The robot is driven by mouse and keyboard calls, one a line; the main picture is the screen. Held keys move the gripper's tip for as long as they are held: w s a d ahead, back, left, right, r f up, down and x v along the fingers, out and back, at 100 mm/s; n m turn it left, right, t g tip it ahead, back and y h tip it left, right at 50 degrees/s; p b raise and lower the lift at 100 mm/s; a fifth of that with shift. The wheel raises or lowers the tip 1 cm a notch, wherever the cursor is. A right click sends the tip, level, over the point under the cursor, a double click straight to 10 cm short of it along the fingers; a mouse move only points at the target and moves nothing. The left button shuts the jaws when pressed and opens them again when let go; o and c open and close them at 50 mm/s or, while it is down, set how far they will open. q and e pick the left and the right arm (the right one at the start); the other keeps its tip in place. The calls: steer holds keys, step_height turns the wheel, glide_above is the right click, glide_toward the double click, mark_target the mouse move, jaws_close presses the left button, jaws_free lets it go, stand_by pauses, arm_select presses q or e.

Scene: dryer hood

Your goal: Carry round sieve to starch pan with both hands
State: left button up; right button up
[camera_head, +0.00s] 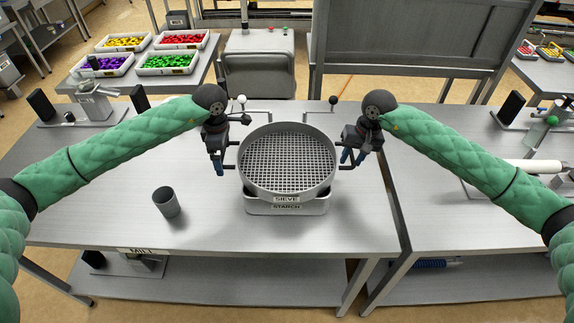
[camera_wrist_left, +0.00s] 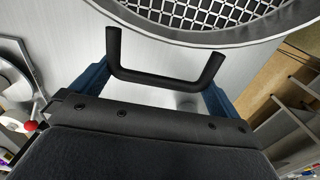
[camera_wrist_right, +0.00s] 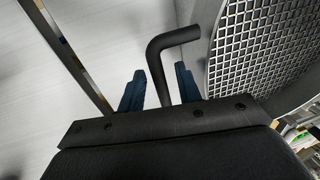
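The round sieve (camera_head: 289,165) is a grey ring with a mesh floor and black side handles. It sits level, directly over the starch pan (camera_head: 287,207), whose lower front shows beneath it; I cannot tell whether they touch. My left gripper (camera_head: 219,167) is at the left handle. In the left wrist view its blue fingers are wide apart, with the U-shaped handle (camera_wrist_left: 165,78) between them. My right gripper (camera_head: 353,157) is at the right handle. In the right wrist view its fingers stand apart on either side of the handle (camera_wrist_right: 172,38), with a narrower gap.
A grey cup (camera_head: 166,202) stands left of the pan on the table (camera_head: 100,200). Posts with a white ball (camera_head: 242,99) and a black ball (camera_head: 333,100) stand behind the sieve. A white roller (camera_head: 525,166) lies on the right table. The table's front left is clear.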

arm_select(q)
steer(key=shift+r, duration=0.1)
arm_select(e)
steer(key=shift+r, duration=0.1)
arm_select(q)
step_height(320, 180, up, 12)
arm_select(e)
step_height(320, 180, up, 12)
steer(key=d, duration=0.2)
steer(key=shift+d+f, duration=0.15)
steer(key=shift+f, duration=0.1)
stand_by(0.5)
arm_select(q)
steer(key=shift+f, duration=0.25)
arm_select(e)
steer(key=shift+f, duration=0.1)
